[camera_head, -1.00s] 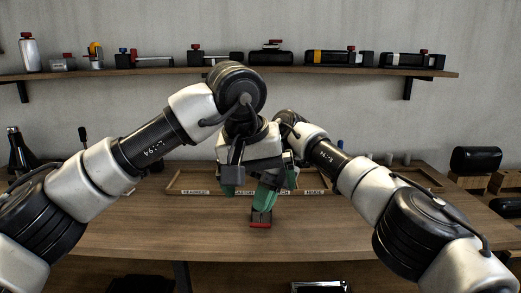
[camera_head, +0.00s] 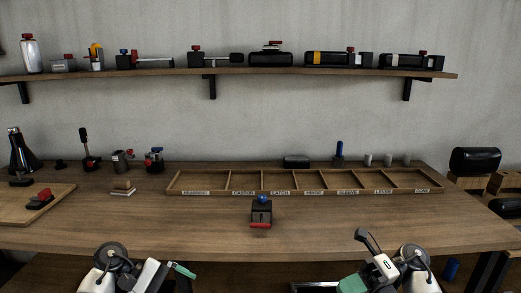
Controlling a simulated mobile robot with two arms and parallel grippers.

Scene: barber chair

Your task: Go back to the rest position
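My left gripper (camera_head: 182,270) is low in front of the table at the left, its green fingertip pointing right. My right gripper (camera_head: 352,284) is low at the right, its green part near the bottom edge of the picture. I cannot see the gaps between the fingers, and no held thing shows. A small dark block with a blue knob and red front edge (camera_head: 261,212) stands alone on the middle of the wooden table (camera_head: 370,225).
A labelled wooden tray with several empty compartments (camera_head: 305,191) lies behind the block. A board (camera_head: 20,208) with a red-topped piece is at the left. Small devices stand at the back left. A wall shelf (camera_head: 150,73) holds several devices. The table's front half is mostly clear.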

